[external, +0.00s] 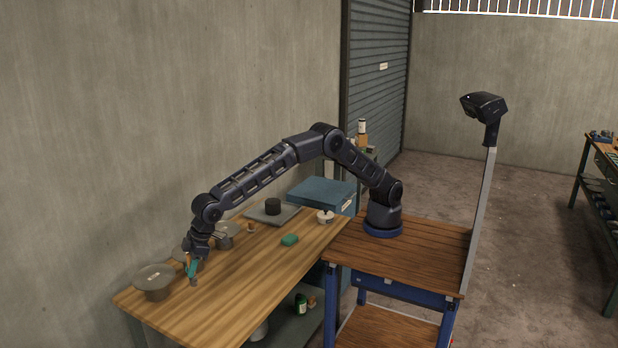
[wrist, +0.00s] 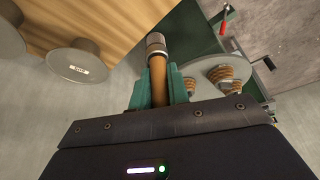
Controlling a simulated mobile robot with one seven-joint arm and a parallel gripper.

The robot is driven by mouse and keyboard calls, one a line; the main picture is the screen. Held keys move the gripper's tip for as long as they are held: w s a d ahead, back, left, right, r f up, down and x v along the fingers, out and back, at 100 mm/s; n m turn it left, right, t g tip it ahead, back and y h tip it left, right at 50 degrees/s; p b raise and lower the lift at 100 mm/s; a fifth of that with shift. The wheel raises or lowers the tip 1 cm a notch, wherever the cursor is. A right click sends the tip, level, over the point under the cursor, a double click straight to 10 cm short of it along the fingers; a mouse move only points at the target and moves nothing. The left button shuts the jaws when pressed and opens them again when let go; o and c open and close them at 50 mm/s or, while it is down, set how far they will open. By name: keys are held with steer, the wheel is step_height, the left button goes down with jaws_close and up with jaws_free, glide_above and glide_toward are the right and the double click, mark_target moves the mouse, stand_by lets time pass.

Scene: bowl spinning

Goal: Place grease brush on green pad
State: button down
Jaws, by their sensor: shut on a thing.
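My gripper (external: 191,268) hangs at the near left end of the wooden workbench, beside a wide grey bowl-like piece. In the wrist view its teal fingers (wrist: 162,88) are shut on the grease brush (wrist: 157,66), which has a wooden handle and a metal end. The brush also shows in the external view (external: 194,282), pointing down from the fingers; whether it touches the bench is unclear. A small green pad (external: 289,239) lies flat on the bench to the right of my gripper, near the bench's right edge, with nothing on it.
Along the wall side of the bench (external: 245,290) stand a grey bowl-like piece (external: 154,280), a grey pot (external: 224,238) and a grey plate with a black cylinder (external: 272,206). A white cup (external: 325,216) stands beyond the pad. The bench middle is clear.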

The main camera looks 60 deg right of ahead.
steer(key=shift+d+r, duration=0.15)
steer(key=shift+r, duration=0.1)
steer(key=w+d+r+m+t+h, duration=0.15)
steer(key=d+m, duration=0.25)
steer(key=d, duration=0.4)
steer(key=w+d+r+m+t+h, duration=0.1)
steer(key=w+d+m, duration=0.25)
steer(key=d, duration=0.45)
steer(key=m+g+h, duration=0.5)
steer(key=m+h, duration=0.1)
steer(key=m, duration=1.6)
glide_above(289, 237)
step_height(289, 237, down, 19)
steer(key=shift+s+f, duration=0.1)
steer(key=shift+f, duration=0.05)
steer(key=shift+f, duration=0.1)
